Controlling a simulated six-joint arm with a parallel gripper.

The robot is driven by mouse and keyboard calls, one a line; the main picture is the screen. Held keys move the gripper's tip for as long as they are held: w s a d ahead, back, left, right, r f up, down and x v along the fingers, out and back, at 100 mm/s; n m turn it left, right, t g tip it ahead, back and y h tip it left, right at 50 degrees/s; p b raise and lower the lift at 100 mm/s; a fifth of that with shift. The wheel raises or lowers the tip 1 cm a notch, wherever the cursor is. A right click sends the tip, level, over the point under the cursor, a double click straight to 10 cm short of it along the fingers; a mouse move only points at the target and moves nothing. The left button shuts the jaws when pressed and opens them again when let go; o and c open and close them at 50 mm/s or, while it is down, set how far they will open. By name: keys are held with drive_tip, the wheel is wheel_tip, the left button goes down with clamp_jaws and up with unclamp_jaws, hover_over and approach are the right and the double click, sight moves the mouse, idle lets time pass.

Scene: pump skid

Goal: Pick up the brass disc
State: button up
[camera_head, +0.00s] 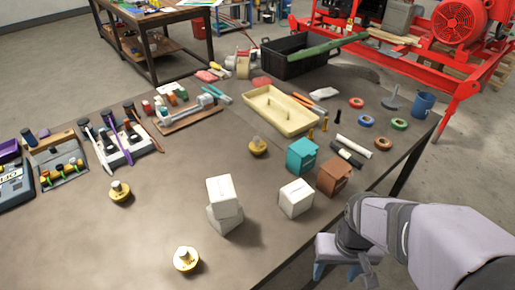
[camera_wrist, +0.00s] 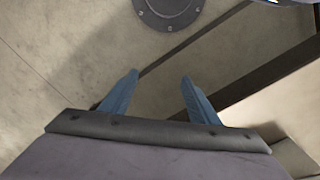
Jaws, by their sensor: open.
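Three brass-coloured round pieces with a raised middle lie apart on the table in the head view. One brass piece (camera_head: 186,259) is near the front, one brass piece (camera_head: 120,191) is at the left, and one darker brass piece (camera_head: 258,147) is near the middle. I cannot tell which is the brass disc. My gripper (camera_head: 338,274) is at the lower right, off the table's right edge and to the right of all three. In the wrist view my gripper (camera_wrist: 159,92) has its blue fingers apart with nothing between them. No brass piece shows there.
White boxes (camera_head: 296,198), a teal box (camera_head: 302,155) and a brown box (camera_head: 334,176) stand between my gripper and the middle brass piece. Stacked white blocks (camera_head: 223,200) stand near the front piece. A cream tray (camera_head: 281,111) lies farther back. The front left tabletop is clear.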

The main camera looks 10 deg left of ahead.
drive_tip(key=w+a+r+n+t+h+p, duration=0.15)
drive_tip(key=w+r+n+p, duration=0.25)
drive_tip(key=w+r+n, duration=0.45)
drive_tip(key=w+a+r+n+t+h+p, duration=0.1)
drive_tip(key=w+r+n+t+p, duration=0.3)
drive_tip(key=w, duration=0.7)
drive_tip(key=w+a+m+b, duration=0.1)
drive_tip(key=w+a+m, duration=0.1)
drive_tip(key=w+a, duration=0.1)
drive_tip(key=w+a+m+t+h+b, duration=0.1)
drive_tip(key=w+a+m+b, duration=0.1)
drive_tip(key=w+a+m, duration=0.1)
drive_tip(key=w+a+m+b, duration=0.2)
drive_tip(key=w+a+m, duration=0.1)
drive_tip(key=w, duration=0.2)
drive_tip(key=shift+a+f+m+t+h, duration=0.2)
drive_tip(key=shift+a+m+t+h, duration=0.05)
drive_tip(key=shift+a+t, duration=0.1)
wheel_tip(320, 180, up, 2)
drive_tip(key=m+t+b, duration=0.4)
drive_tip(key=m, duration=0.4)
hover_over(256, 141)
drive_tip(key=s+a, duration=0.1)
drive_tip(key=s, duration=0.2)
drive_tip(key=shift+s+a+m+h, duration=0.1)
drive_tip(key=shift+a+m+h, duration=0.05)
drive_tip(key=shift+m+h, duration=0.15)
